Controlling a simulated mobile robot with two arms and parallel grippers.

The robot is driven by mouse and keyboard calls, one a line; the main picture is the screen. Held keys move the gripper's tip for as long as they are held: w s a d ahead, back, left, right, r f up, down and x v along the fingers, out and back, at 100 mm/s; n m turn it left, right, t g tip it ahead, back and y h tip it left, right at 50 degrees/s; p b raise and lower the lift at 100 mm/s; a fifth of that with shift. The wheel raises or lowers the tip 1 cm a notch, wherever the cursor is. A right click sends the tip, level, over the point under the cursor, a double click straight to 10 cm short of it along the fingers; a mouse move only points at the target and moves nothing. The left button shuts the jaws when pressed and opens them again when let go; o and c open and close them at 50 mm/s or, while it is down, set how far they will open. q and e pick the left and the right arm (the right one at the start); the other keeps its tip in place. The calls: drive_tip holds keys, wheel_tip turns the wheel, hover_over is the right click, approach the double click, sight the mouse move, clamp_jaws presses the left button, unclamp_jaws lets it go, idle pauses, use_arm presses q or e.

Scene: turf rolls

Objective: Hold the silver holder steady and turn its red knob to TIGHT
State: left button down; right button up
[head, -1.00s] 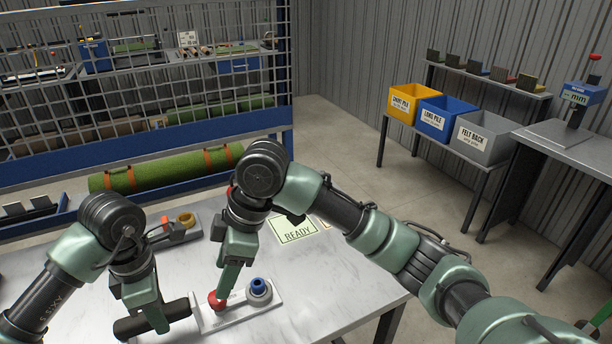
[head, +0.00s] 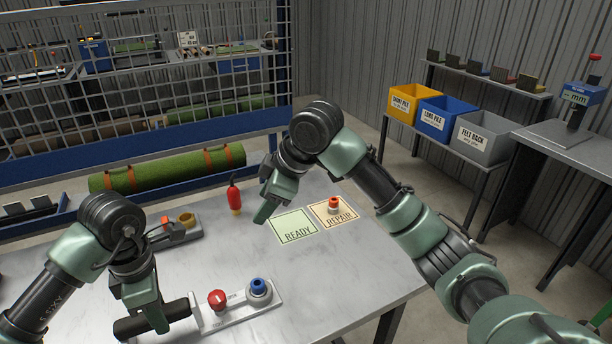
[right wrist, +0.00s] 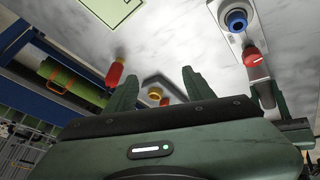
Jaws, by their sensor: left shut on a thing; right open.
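The silver holder (head: 240,315) lies on the table at the lower middle of the head view, its dark handle (head: 182,310) pointing left. Its red knob (head: 217,298) has a pale mark; lettering beside it is too small to read. A blue-topped grey socket (head: 258,289) is at the other end. My left gripper (head: 152,318) is shut on the dark handle. My right gripper (head: 264,213) is open, empty and raised beyond the holder, apart from the knob. The right wrist view shows its two spread fingers (right wrist: 158,92), with the red knob (right wrist: 257,58) at the upper right.
A red bottle-shaped item (head: 235,197) stands behind the holder. The READY card (head: 293,226) and the REPAIR card (head: 318,209), bearing a red-and-white part (head: 334,204), lie to the right. The table's right front is clear.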

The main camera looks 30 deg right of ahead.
drive_tip(key=w+d+m+t+h, duration=0.2)
drive_tip(key=w+d, duration=0.3)
drive_tip(key=d, duration=0.7)
drive_tip(key=shift+w+h, duration=0.2)
drive_tip(key=shift+h, duration=0.2)
drive_tip(key=shift+f, duration=0.1)
drive_tip(key=n+g+y, duration=0.4)
drive_tip(key=n+g, duration=0.4)
drive_tip(key=n, duration=0.1)
approach(217, 296)
drive_tip(key=x, duration=0.8)
drive_tip(key=shift+a+f, duration=0.2)
drive_tip(key=shift+f, duration=0.25)
